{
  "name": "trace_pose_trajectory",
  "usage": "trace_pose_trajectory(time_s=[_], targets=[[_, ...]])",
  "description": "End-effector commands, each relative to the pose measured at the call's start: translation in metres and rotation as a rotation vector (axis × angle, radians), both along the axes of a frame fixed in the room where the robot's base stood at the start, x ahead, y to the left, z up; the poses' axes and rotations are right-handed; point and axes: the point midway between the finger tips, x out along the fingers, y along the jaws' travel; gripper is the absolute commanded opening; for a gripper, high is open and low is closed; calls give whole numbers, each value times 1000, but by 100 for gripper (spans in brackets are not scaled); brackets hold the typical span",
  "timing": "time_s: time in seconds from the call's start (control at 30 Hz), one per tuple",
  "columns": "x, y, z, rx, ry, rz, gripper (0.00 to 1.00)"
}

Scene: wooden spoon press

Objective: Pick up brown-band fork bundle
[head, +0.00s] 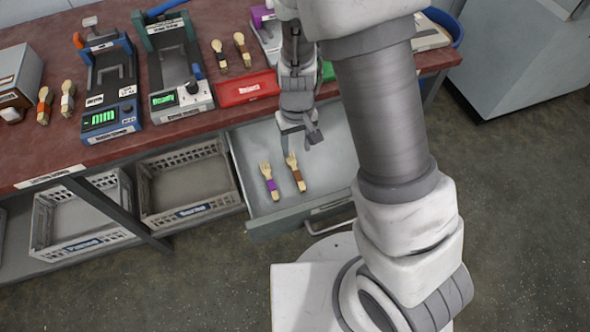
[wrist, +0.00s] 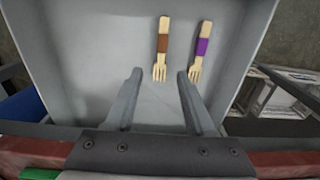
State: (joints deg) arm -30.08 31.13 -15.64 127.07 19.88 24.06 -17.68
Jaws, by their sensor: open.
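The brown-band fork bundle (head: 296,172) lies in the open drawer (head: 249,188) under the table, a wooden fork shape with a brown band. In the wrist view the brown-band fork bundle (wrist: 162,48) lies ahead of my fingers, its tines pointing toward me. The purple-band fork bundle (head: 269,180) lies beside it, and in the wrist view the purple-band bundle (wrist: 202,48) is to its right. My gripper (head: 300,133) is over the back part of the drawer, open and empty. In the wrist view the gripper (wrist: 157,75) has its fingers spread apart.
The red tabletop (head: 215,131) overhangs the back of the drawer. On it are a red tray (head: 246,89), blue and green press devices and several banded utensil bundles. Grey crates (head: 187,184) stand on the shelf left of the drawer. The rest of the drawer floor is clear.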

Motion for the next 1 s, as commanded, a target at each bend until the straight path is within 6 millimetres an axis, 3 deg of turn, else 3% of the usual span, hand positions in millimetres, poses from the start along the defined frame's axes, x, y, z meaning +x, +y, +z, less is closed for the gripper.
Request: trace_pose_trajectory(time_s=[0.03, 0.2, 0.47, 0.8, 1.0], targets=[[-1, 0, -16, -1, 3, -1, 55], [0, 0, -41, 0, 1, 0, 55], [1, 1, -54, 1, -1, 0, 55], [4, 4, -100, 1, 1, 1, 55], [4, 4, -100, 1, -1, 1, 55]])
